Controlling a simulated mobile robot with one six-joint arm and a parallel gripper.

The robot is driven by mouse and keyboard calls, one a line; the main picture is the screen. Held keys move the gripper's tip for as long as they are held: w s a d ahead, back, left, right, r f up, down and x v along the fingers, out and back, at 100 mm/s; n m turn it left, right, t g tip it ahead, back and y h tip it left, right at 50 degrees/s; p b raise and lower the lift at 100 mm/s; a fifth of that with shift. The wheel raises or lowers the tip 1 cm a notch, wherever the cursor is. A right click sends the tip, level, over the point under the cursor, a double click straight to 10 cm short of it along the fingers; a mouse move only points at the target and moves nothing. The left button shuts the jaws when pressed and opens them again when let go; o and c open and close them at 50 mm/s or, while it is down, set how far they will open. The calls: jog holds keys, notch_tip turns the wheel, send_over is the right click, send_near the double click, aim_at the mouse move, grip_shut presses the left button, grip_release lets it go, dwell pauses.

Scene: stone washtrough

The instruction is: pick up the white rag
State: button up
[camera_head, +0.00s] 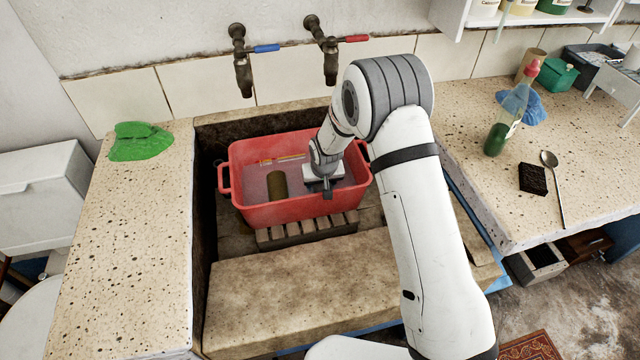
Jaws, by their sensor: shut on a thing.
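My gripper (325,188) points down into a red tub (300,211) that stands in the stone trough. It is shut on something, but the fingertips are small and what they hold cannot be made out. No white rag can be clearly told apart; white patches beside the gripper may be part of the gripper itself. The tub holds greyish, cloudy water (250,190). A brownish-green cylinder (277,186) stands in it, left of my gripper and apart from it.
A green rag (140,141) lies on the left counter. On the right counter are a blue rag (535,109), a green bottle (500,135), a dark sponge (532,178) and a spoon (555,190). Two taps (243,75) (330,65) hang above the tub. A wooden slatted rack (305,230) lies under it.

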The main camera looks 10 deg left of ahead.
jog(key=shift+c, duration=1.1)
